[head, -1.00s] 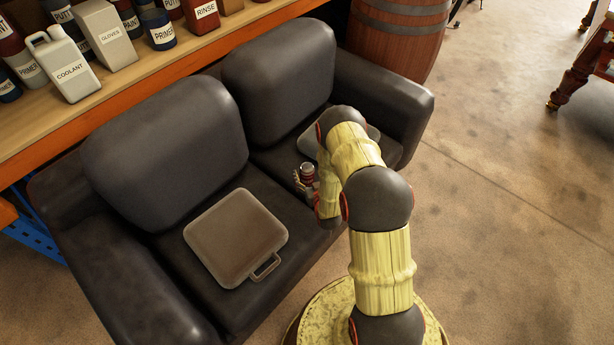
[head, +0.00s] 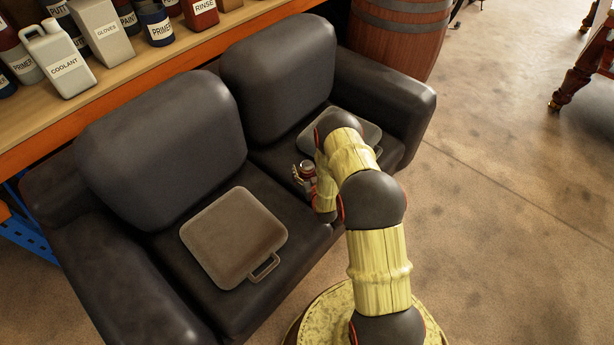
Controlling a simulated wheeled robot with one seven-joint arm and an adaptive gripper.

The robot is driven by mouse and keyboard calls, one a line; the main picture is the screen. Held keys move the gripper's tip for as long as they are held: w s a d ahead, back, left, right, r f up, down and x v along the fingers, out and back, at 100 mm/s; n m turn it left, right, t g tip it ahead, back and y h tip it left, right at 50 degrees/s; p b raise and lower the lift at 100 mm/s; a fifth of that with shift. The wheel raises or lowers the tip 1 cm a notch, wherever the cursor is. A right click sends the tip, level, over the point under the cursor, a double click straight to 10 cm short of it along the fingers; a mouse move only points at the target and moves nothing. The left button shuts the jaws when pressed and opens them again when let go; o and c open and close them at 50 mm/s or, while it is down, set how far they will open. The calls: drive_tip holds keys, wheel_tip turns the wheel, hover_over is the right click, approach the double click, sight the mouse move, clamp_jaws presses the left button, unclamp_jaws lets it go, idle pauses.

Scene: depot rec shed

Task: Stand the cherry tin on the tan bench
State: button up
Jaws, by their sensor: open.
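A small dark red tin with a grey top (head: 307,167), likely the cherry tin, is at the sofa's right seat, left of my arm. My gripper (head: 302,178) is open at the tin, its fingers close around or beside it. Contact cannot be made out, and my wrist hides part of the area. A tan wooden top with an orange front edge (head: 150,82), possibly the tan bench, runs behind the sofa at upper left. Several labelled bottles and cans stand along it.
The black sofa (head: 165,130) fills the middle. A flat brown-grey case with a handle (head: 233,235) lies on its left seat; a similar grey one (head: 362,132) lies partly behind my arm. A barrel (head: 400,40) stands behind.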

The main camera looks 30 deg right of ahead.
sight(306, 162)
drive_tip(key=c, duration=0.4)
drive_tip(key=c, duration=1.3)
drive_tip(key=shift+r, duration=0.1)
drive_tip(key=shift+c, duration=0.2)
drive_tip(key=shift+r+p, duration=0.3)
drive_tip(key=shift+r, duration=0.15)
wheel_tip(306, 162, up, 2)
drive_tip(key=shift+r+p, duration=0.25)
drive_tip(key=shift+p, duration=0.3)
drive_tip(key=s+a+r+p, duration=0.2)
drive_tip(key=s+r+p, duration=0.1)
drive_tip(key=s, duration=0.3)
drive_tip(key=s+a+r+p, duration=0.2)
drive_tip(key=s+r+p, duration=0.1)
drive_tip(key=s+r, duration=0.3)
drive_tip(key=shift+v, duration=0.75)
